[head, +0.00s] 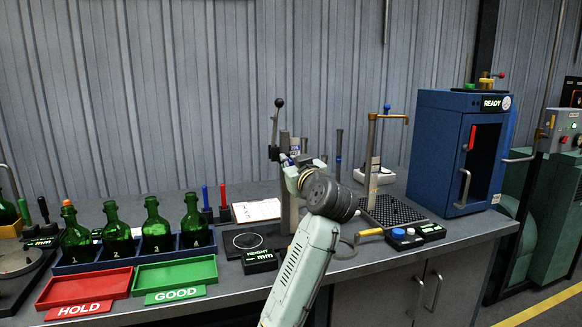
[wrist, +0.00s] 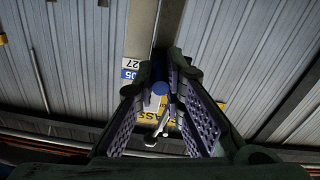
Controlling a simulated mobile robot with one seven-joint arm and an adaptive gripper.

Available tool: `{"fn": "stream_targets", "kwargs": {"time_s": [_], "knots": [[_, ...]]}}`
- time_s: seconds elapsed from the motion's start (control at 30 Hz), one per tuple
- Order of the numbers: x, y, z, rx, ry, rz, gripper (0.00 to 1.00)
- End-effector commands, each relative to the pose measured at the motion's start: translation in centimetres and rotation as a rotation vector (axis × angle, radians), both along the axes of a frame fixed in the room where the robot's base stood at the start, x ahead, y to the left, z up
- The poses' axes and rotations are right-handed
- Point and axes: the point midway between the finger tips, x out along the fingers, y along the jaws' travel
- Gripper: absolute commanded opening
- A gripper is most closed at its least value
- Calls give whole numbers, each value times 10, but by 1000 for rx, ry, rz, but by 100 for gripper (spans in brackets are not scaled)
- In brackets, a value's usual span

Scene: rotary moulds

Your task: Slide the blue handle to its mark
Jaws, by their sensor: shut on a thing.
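In the wrist view the blue handle (wrist: 160,88) shows as a small round blue end between the tips of my gripper (wrist: 160,84). The two fingers with purple ridged pads close in on it from both sides. In the head view my wrist (head: 329,196) stands in front of a grey upright column (head: 290,205) on the bench, and it hides the fingertips and the blue handle. I cannot make out the handle's mark in either view.
A black-knobbed lever (head: 278,103) rises left of the column. A gauge reading HEIGHT mm (head: 260,259) sits at its foot. A copper-coloured stand (head: 373,160) and a blue READY cabinet (head: 435,150) are to the right. Green bottles (head: 118,235) and red and green trays (head: 175,274) are left.

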Motion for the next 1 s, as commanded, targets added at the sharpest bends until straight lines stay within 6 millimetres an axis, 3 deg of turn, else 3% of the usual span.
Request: {"fn": "stream_targets", "kwargs": {"time_s": [0.33, 0.67, 0.83, 1.0], "knots": [[-1, 2, 1, -1, -3, 4, 31], [-2, 0, -1, -1, 0, 1, 31], [-20, -7, -1, -3, -1, -1, 31], [-55, -18, 0, -2, -3, -3, 31]]}}
